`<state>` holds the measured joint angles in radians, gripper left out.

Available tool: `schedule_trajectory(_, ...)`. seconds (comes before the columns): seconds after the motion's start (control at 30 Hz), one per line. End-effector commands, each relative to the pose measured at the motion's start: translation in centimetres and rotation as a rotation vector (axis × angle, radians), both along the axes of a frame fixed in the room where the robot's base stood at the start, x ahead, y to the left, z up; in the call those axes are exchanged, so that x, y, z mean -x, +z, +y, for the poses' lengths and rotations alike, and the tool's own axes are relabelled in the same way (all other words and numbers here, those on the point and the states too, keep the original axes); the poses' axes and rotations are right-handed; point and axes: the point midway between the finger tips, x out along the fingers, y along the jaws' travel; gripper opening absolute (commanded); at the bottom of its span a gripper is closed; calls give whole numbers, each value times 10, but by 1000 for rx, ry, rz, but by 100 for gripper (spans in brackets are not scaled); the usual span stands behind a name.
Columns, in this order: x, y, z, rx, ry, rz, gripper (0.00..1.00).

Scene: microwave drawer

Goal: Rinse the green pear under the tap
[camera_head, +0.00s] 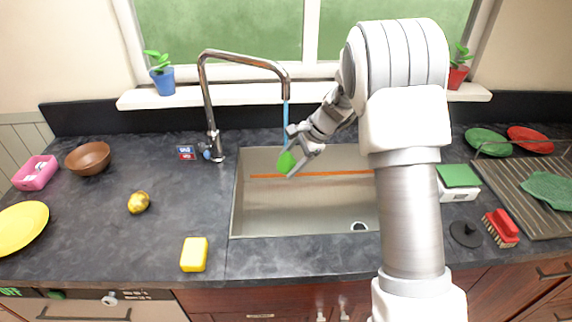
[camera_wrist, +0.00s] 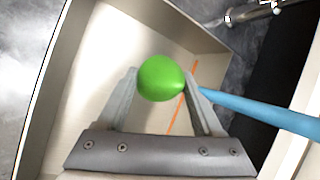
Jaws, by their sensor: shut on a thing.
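My gripper (camera_head: 291,155) is shut on the green pear (camera_head: 286,162) and holds it above the sink basin (camera_head: 262,212). In the wrist view the pear (camera_wrist: 161,78) sits between the two fingertips. The chrome tap (camera_head: 207,95) arches over the sink from its left back side. A blue stream of water (camera_head: 285,115) runs down from the spout towards the pear. In the wrist view the stream (camera_wrist: 262,112) passes at the right finger and the pear's right side; I cannot tell exactly where it touches.
An orange line (camera_head: 265,176) crosses the basin. A yellow sponge (camera_head: 194,254), a yellow fruit (camera_head: 138,202) and a brown bowl (camera_head: 88,158) stand on the left counter. A dish rack (camera_head: 520,185), a red brush (camera_head: 501,228) and a green-topped box (camera_head: 458,182) are at right.

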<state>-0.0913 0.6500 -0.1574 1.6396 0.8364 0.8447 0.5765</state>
Motion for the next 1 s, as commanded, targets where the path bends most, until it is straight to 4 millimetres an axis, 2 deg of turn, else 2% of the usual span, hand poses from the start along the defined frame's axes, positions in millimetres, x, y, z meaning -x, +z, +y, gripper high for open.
schedule_trajectory(0.2, 2, 0, -7, 0, 0, 0, 3)
schedule_trajectory(0.47, 4, 0, -7, -1, 1, 0, 3)
schedule_trajectory(1.0, 45, 0, 5, -1, 1, 0, 3)
